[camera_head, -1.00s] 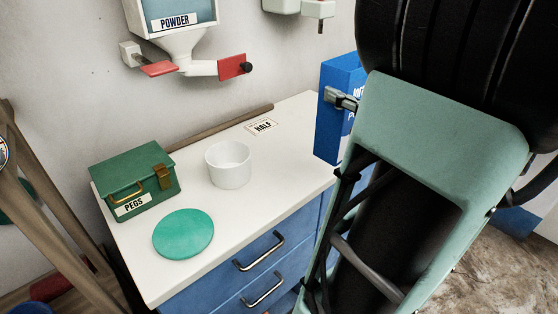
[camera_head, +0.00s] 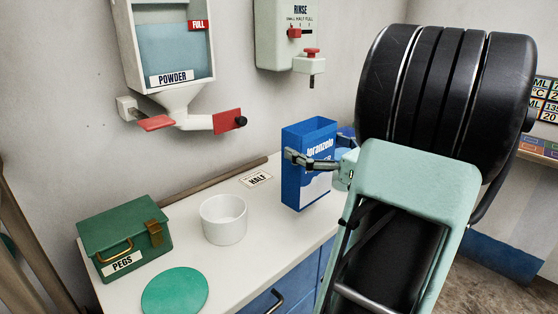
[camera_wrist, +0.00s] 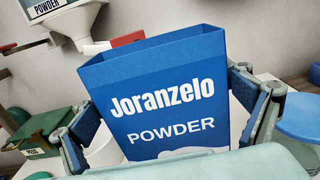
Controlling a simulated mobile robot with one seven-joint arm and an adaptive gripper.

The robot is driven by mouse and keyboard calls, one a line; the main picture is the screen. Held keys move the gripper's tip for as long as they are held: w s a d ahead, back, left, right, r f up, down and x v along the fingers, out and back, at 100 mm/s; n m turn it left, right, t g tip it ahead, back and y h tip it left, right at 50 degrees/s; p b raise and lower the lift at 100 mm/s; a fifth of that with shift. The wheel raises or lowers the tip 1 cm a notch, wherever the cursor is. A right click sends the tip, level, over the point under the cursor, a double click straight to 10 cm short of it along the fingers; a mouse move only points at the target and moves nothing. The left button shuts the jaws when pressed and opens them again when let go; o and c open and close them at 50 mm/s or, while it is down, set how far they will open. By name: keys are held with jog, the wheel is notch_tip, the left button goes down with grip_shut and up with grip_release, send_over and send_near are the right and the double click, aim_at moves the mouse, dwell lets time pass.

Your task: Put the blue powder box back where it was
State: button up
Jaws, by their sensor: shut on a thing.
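The blue powder box (camera_head: 306,188) is upright with its open top up. It shows over the right part of the white counter, right of the "HALF" card (camera_head: 256,180). I cannot tell whether its base touches the counter. My gripper (camera_head: 322,155) is shut on the box, with one finger against each side. In the wrist view the box (camera_wrist: 165,110) fills the middle, its "Joranzelo POWDER" face towards me, between the fingers of my gripper (camera_wrist: 168,108).
On the counter (camera_head: 240,262) are a white cup (camera_head: 223,222), a green pegs box (camera_head: 124,240) and a round green lid (camera_head: 175,291). A powder dispenser (camera_head: 170,60) and a rinse dispenser (camera_head: 288,35) hang on the wall. A wooden stick (camera_head: 215,181) lies along the wall.

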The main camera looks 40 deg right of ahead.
jog(key=shift+w+d+f+b, duration=0.1)
jog(key=shift+w+f, duration=0.2)
jog(key=shift+f, duration=0.55)
jog(key=shift+w+d+f+b, duration=0.1)
jog(key=shift+w+f, duration=0.15)
jog(key=shift+f, duration=0.6)
jog(key=shift+w+d+f+b, duration=0.1)
jog(key=shift+w+f, duration=0.2)
jog(key=shift+f, duration=0.7)
jog(key=o, duration=1.8)
jog(key=shift+b, duration=0.3)
jog(key=shift+r+p, duration=0.25)
jog(key=shift+p, duration=0.2)
jog(key=s, duration=1.2)
jog(key=shift+d, duration=0.45)
